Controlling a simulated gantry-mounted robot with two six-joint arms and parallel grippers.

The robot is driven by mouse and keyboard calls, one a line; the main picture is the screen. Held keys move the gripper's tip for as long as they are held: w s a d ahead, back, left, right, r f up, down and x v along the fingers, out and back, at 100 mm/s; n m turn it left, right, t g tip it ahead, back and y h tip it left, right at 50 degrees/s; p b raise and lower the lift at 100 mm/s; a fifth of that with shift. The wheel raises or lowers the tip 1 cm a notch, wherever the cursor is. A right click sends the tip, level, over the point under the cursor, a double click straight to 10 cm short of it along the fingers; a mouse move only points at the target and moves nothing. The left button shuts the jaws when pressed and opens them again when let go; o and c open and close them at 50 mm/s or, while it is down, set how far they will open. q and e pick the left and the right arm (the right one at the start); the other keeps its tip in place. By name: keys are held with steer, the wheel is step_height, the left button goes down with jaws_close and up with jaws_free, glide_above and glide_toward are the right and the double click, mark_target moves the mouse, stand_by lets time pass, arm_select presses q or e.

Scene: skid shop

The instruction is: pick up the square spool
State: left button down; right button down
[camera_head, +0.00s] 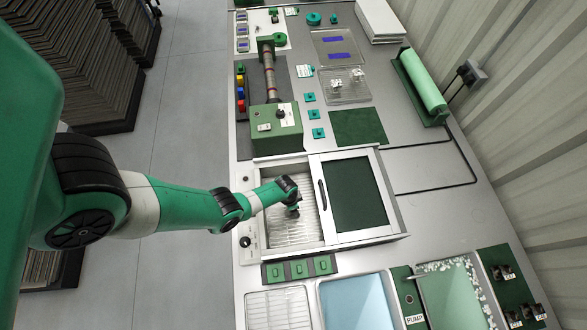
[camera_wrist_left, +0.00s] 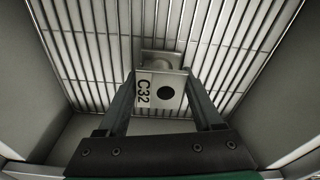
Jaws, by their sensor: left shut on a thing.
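The square spool (camera_wrist_left: 160,88) is a pale grey block with a dark round hole and the marking C32, seen in the left wrist view. My left gripper (camera_wrist_left: 158,88) is shut on it, with one finger at each side. Behind the spool is a rack of metal bars, and I cannot tell whether the spool touches it. In the head view my left gripper (camera_head: 294,211) is inside the open part of a box with a slatted floor. The spool is too small to make out there. My right gripper is not in view.
The slatted box (camera_head: 270,233) has side walls close around my left gripper. A sliding door with a dark green pane (camera_head: 354,190) covers its right part. A green machine (camera_head: 277,128) stands behind it. Blue (camera_head: 355,303) and green (camera_head: 448,300) trays lie in front.

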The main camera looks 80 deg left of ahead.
arm_select(q)
steer(key=shift+r+p, duration=0.55)
steer(key=shift+r, duration=0.05)
steer(key=r+p, duration=0.3)
steer(key=shift+d+r, duration=0.3)
steer(key=shift+r, duration=0.05)
steer(key=w+d+r+p, duration=0.2)
steer(key=d+r+p, duration=0.6)
steer(key=d, duration=0.5)
steer(key=shift+d, duration=0.2)
